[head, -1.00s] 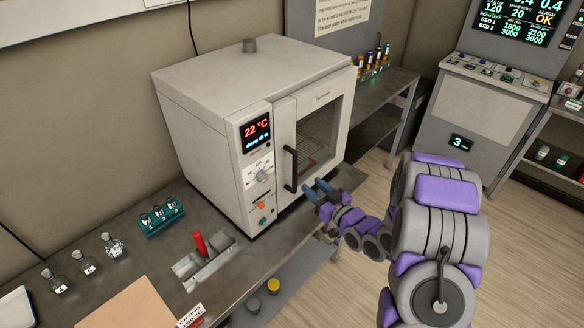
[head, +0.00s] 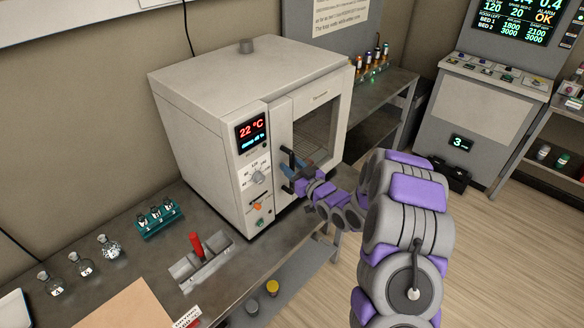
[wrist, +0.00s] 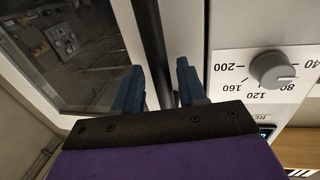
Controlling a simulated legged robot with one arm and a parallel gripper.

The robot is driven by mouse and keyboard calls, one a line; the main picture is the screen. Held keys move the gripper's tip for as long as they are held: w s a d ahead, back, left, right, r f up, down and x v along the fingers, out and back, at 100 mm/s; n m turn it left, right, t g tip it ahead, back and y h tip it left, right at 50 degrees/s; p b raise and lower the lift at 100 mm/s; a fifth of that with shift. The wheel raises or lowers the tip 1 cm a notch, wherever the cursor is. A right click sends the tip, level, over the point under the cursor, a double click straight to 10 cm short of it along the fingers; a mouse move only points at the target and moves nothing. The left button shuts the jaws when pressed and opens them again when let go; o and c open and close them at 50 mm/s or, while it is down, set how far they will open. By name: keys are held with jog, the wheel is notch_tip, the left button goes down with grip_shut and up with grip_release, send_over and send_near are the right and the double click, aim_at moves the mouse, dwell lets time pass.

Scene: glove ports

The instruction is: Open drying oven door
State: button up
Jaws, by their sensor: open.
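The drying oven (head: 200,85) is a white box on the bench with a glazed door (head: 318,125), which looks shut. A black vertical bar handle (head: 286,158) is at the door's left edge. My gripper (head: 287,170) is at the handle's lower part, partly hiding it. In the wrist view my gripper (wrist: 158,88) has two blue fingers spread apart, with the dark handle (wrist: 152,45) running between them. The fingers do not look closed on it. Whether either finger touches the handle cannot be told.
The oven's control panel (head: 255,175) with a dial is left of the handle; the dial (wrist: 272,70) is close to my fingers in the wrist view. A teal vial rack (head: 160,219), several flasks and a metal tray with a red-handled item (head: 198,245) stand on the bench. Floor to the right is open.

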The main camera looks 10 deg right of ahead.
jog(key=shift+d, duration=0.15)
jog(key=shift+c, duration=0.5)
jog(key=shift+a, duration=0.4)
jog(key=c, duration=0.6)
jog(key=shift+d, duration=0.1)
grip_shut()
jog(key=shift+s+d, duration=0.1)
